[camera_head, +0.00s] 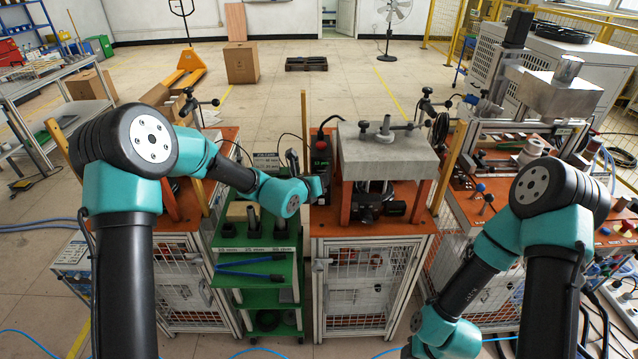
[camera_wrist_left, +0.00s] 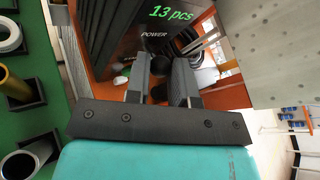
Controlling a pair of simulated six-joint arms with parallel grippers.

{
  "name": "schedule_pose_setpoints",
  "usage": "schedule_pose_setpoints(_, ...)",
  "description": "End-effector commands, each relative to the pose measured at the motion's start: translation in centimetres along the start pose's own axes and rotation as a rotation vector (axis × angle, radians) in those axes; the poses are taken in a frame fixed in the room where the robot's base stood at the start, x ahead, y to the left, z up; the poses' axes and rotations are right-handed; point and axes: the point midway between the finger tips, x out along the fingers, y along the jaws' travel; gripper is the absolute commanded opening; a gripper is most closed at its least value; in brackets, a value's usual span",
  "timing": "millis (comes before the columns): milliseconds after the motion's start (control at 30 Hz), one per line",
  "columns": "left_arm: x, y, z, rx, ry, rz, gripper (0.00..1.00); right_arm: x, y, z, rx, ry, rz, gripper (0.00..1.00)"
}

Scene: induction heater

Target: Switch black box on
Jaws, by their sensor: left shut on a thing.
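The black box (camera_head: 321,152) stands upright on the orange table top, left of the grey block. In the left wrist view the black box (camera_wrist_left: 118,32) shows green digits reading "13 pcs" and the label "POWER". My left gripper (camera_head: 317,188) is at the lower front of the box. In the wrist view its two fingers (camera_wrist_left: 160,70) sit on either side of a small dark knob (camera_wrist_left: 158,64) below the label, shut on it. The fingers hide part of the knob, and its turn position cannot be told. My right arm hangs low at the right, its gripper out of the picture.
A grey block (camera_head: 378,158) on orange supports stands just right of the box. A green shelf cart (camera_head: 262,262) with dark cylinders stands at the left, below my left forearm. A wooden post (camera_head: 304,125) rises behind the box's left side.

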Motion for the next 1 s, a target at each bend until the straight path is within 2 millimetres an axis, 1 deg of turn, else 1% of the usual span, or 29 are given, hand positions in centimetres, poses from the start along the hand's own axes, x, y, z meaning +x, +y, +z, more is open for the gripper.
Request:
schedule_pose_setpoints(200,0.01,-0.04,0.14,-0.021,0.034,0.007,0.00,0.00,0.00,0.00,0.000,0.000,0.000,0.43)
schedule_pose_setpoints(567,0.02,-0.03,0.16,-0.024,0.037,0.008,0.00,0.00,0.00,0.00,0.000,0.000,0.000,0.43)
schedule_pose_setpoints(600,0.02,-0.03,0.16,-0.024,0.037,0.008,0.24,0.00,0.00,0.00,0.000,0.000,0.000,0.43)
schedule_pose_setpoints(700,0.02,-0.03,0.17,-0.024,0.037,0.008,0.33,0.00,0.00,0.00,0.000,0.000,0.000,0.43)
schedule_pose_setpoints(1000,-0.16,-0.03,0.23,-0.024,0.036,0.007,0.33,0.00,0.00,0.00,0.000,0.000,0.000,0.43)
